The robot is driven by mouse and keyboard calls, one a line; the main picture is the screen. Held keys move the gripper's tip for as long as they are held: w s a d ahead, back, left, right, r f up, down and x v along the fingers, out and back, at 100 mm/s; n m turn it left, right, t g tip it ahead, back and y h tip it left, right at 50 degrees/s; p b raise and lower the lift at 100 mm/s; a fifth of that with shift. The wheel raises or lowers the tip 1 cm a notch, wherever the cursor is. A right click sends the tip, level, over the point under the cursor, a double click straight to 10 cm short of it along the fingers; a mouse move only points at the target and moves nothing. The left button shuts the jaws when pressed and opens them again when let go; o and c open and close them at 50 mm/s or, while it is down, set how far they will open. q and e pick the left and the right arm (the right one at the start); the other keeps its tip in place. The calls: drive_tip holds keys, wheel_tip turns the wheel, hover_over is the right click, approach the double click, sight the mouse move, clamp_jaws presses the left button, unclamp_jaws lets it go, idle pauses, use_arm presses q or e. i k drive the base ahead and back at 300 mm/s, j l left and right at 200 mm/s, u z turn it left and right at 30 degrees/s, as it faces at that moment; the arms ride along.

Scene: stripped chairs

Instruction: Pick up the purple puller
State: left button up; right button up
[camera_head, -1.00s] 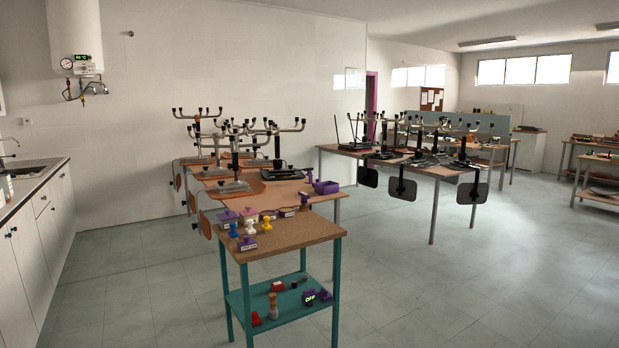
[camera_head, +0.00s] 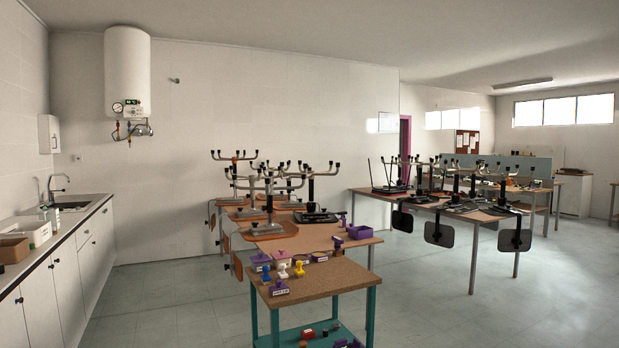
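Several small purple items stand on and behind the near cork-topped table (camera_head: 330,278). They include a labelled purple block (camera_head: 279,288) at its front left, a purple-topped piece (camera_head: 262,258) at its back left, another purple item (camera_head: 338,242) and an open purple bin (camera_head: 360,232) on the wooden table behind. At this size I cannot tell which one is the puller. Neither of my grippers is in view.
A blue, a white and a yellow knobbed piece (camera_head: 299,268) stand near the labelled block. A teal lower shelf (camera_head: 290,338) holds small items, cut off below. Upturned chair bases (camera_head: 265,200) crowd the tables behind. Floor (camera_head: 170,300) between left counter (camera_head: 75,222) and tables is clear.

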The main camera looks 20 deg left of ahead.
sight(342, 214)
drive_tip(key=i+j+u, duration=0.1)
drive_tip(key=i, duration=0.2)
drive_tip(key=i+j+u, duration=0.1)
drive_tip(key=i, duration=0.2)
drive_tip(key=i+j+z, duration=0.1)
drive_tip(key=i+z, duration=0.15)
drive_tip(key=i, duration=0.3)
drive_tip(key=i+j+z, duration=0.25)
drive_tip(key=i, duration=0.3)
drive_tip(key=i+l+z, duration=0.15)
drive_tip(key=i+z, duration=0.65)
drive_tip(key=i+j+z, duration=0.1)
drive_tip(key=i+z, duration=0.25)
drive_tip(key=i, duration=0.2)
drive_tip(key=i+u, duration=0.2)
drive_tip(key=i, duration=0.35)
drive_tip(key=i+l+u, duration=0.1)
drive_tip(key=i+u, duration=0.15)
drive_tip(key=i, duration=0.25)
drive_tip(key=i+l+u, duration=0.2)
drive_tip(key=i, duration=0.35)
drive_tip(key=i+j+u, duration=0.4)
drive_tip(key=i, duration=0.3)
drive_tip(key=i+l+u, duration=0.1)
drive_tip(key=i+u, duration=0.25)
drive_tip(key=i, duration=0.4)
drive_tip(key=i+l+u, duration=0.15)
drive_tip(key=i+u, duration=0.25)
drive_tip(key=i, duration=0.3)
